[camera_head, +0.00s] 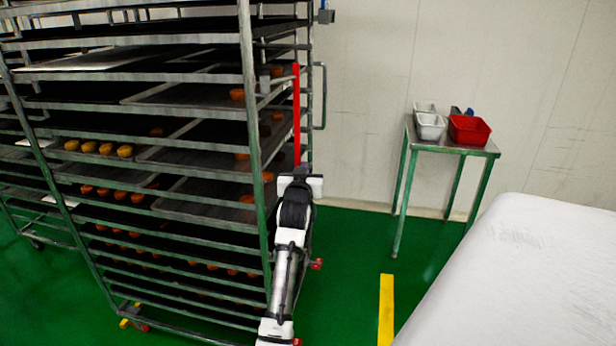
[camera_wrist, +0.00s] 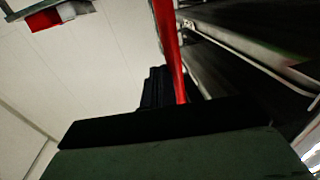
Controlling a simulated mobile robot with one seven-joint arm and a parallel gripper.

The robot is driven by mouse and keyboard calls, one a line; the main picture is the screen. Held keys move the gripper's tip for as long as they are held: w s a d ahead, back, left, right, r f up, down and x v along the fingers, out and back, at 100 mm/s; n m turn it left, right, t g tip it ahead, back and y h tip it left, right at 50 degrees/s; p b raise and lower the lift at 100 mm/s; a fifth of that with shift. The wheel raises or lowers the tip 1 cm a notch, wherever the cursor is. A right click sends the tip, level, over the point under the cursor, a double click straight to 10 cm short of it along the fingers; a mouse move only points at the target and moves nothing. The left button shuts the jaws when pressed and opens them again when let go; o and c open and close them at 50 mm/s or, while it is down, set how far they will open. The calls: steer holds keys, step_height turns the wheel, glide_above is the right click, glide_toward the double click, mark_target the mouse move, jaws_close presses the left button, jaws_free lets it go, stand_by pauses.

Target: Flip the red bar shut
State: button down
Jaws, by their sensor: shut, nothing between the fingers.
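The red bar (camera_head: 297,115) stands upright along the right side of the tall tray rack (camera_head: 252,110). In the wrist view the red bar (camera_wrist: 168,45) runs from the top edge down behind my gripper's dark body. My gripper (camera_head: 302,170) is at the bar's lower end in the head view. In the wrist view its dark fingers (camera_wrist: 155,88) are shut and empty, just left of the bar. I cannot tell whether they touch it. The bar's lower end is hidden by my gripper.
The rack holds many trays with orange and yellow pieces. A small metal table (camera_head: 464,149) with a red bin (camera_head: 468,130) and a white bin (camera_head: 430,126) stands at the right by the wall. Green floor between rack and table is clear.

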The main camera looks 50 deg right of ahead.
steer(key=shift+w+n+t+y+b, duration=0.25)
steer(key=shift+w+t, duration=0.05)
steer(key=shift+w, duration=0.6)
steer(key=shift+w+n+t+y+b, duration=0.25)
steer(key=shift+w+t, duration=0.05)
steer(key=shift+w, duration=0.6)
